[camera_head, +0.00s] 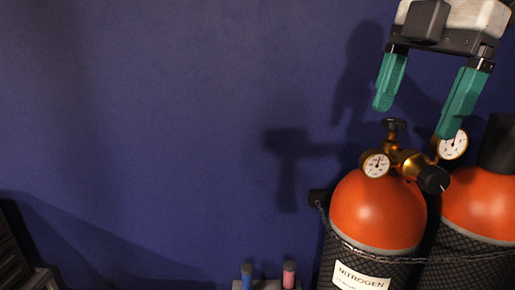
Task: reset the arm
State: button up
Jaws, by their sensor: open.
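My gripper (418,104) is at the upper right in the head view. Its two teal fingers point down and are spread apart, with nothing between them. It appears above the brass regulator (398,158) of an orange gas cylinder (376,212). I cannot tell from this one view how far it is from the regulator in depth.
The cylinder labelled NITROGEN (361,277) stands at the lower right, with a second orange cylinder (482,205) beside it and a chain (400,259) across both. A blue marker (247,275) and a pink marker (289,273) stand at the bottom. A dark blue wall (170,120) fills the left.

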jog(key=w+a+f+m+t+y+b, duration=0.1)
jog(key=w+a+f+m+y, duration=0.15)
jog(key=f, duration=0.65)
jog(key=w+a+f+m+t+y+b, duration=0.1)
jog(key=w+f+m+y, duration=0.15)
jog(key=f, duration=0.65)
jog(key=w+a+f+m+t+y, duration=0.1)
jog(key=w+a+f+m, duration=0.2)
jog(key=f, duration=0.6)
notch_tip(320, 180, down, 11)
jog(key=s+d+m+t, duration=0.1)
jog(key=s+d+m, duration=0.1)
jog(key=m, duration=0.3)
jog(key=s+d+f+m+g+h+b, duration=0.1)
jog(key=s+d+f+m+h, duration=0.25)
jog(key=s+f, duration=0.8)
jog(key=s+d+f+m+g+h+b, duration=0.15)
jog(key=s+d+f+m, duration=0.3)
jog(key=s+f, duration=0.7)
jog(key=s+d+f+m+g+h, duration=0.1)
jog(key=s+d+f+m+h, duration=0.1)
jog(key=s+d+f, duration=0.3)
jog(key=s+h, duration=0.1)
jog(key=s, duration=0.3)
jog(key=shift+s+d, duration=0.15)
jog(key=shift+s, duration=0.25)
jog(key=shift+g, duration=0.25)
